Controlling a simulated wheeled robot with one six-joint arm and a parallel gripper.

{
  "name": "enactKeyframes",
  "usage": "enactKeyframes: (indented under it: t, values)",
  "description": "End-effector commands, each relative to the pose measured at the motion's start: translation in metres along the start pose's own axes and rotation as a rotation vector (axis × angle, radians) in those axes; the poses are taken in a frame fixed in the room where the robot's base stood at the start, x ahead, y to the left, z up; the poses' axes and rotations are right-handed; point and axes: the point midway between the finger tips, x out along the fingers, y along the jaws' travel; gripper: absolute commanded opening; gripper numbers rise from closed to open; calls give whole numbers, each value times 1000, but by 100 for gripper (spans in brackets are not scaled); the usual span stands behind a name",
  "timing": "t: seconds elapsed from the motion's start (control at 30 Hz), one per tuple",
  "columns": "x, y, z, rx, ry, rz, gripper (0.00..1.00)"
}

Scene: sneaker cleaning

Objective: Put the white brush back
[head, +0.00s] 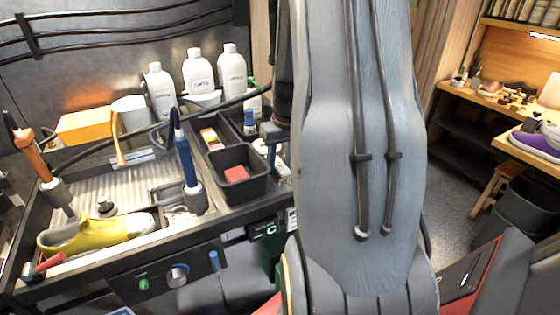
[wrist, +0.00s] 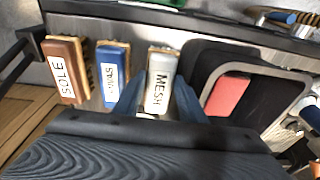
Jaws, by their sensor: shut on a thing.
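In the wrist view, the white brush (wrist: 160,82), marked MESH, is between the two fingers of my gripper (wrist: 159,103), which is shut on it. It is in line with a blue brush (wrist: 112,75) and a brown brush (wrist: 67,70) marked SOLE, to its left, over a grey metal surface. I cannot tell whether the white brush touches that surface. In the head view, my own arm covers much of the middle, and I cannot make out the white brush there.
A black bin (head: 256,187) holds a red block (head: 236,173); the bin is close right of the white brush in the wrist view. A yellow sneaker (head: 95,235) lies in the sink area. White bottles (head: 199,73) stand at the back. A dark bar edges the brush row.

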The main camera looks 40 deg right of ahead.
Motion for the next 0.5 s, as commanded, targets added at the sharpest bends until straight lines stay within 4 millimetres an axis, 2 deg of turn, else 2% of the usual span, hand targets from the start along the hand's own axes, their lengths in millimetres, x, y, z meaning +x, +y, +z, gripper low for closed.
enactKeyframes:
  t: [0.3,0.33,0.43,0.5]
  values:
    - [3,0,0,0,0,0,1]
    - [3,0,0,0,0,0,40]
    - [2,0,0,0,0,0,56]
    - [2,0,0,0,0,0,56]
